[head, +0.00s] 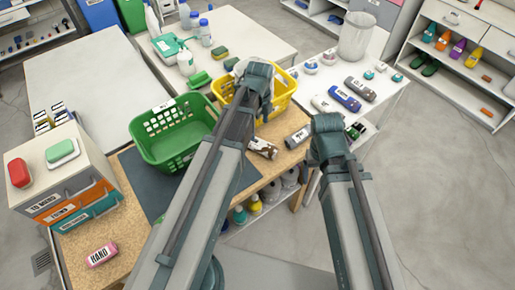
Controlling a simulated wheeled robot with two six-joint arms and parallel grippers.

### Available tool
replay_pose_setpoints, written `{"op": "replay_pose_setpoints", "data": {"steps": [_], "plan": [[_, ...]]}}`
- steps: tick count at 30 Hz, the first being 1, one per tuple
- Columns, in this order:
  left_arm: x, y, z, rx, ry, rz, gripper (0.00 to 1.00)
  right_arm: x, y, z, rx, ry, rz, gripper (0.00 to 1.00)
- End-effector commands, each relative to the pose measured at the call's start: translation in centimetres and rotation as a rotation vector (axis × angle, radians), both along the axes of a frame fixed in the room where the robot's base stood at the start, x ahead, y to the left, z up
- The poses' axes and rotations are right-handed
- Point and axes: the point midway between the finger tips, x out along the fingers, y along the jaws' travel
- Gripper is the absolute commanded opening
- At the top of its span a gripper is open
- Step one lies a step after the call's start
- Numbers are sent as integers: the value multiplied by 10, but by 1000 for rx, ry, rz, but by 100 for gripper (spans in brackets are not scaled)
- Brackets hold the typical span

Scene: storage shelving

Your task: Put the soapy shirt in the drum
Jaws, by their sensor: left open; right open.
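No shirt can be made out for certain. A small whitish patch (239,68) shows beside my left gripper at the yellow basket, and I cannot tell what it is. My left gripper (258,76) is over the yellow basket (284,97) and hides much of its inside; it is open. My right gripper (327,124) is open, with no object seen in it, in front of the right-hand white table. A clear, drum-like cylindrical container (356,36) stands at the back of that table; I cannot tell whether it is the drum.
A green basket (172,133) stands left of the yellow one. Bottles (186,62) stand on the white table behind. Several cylinders, one blue (344,98), lie on the right table. A drawer box (66,180) is at left. Shelving (462,58) stands at right, with clear floor before it.

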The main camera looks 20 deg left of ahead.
Motion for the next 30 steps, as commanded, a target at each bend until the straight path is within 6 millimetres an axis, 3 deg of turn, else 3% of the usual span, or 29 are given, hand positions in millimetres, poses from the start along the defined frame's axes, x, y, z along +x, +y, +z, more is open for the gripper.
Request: {"op": "replay_pose_setpoints", "data": {"steps": [1,6,19,30], "plan": [[0,0,-15,0,0,0,100,0,0,-15,0,0,0,81],[0,0,-37,0,0,0,100,0,0,-37,0,0,0,81],[0,1,-49,0,0,1,100,0,0,-49,0,0,0,81],[-2,4,-91,1,0,1,100,0,0,-91,0,0,0,81]]}}
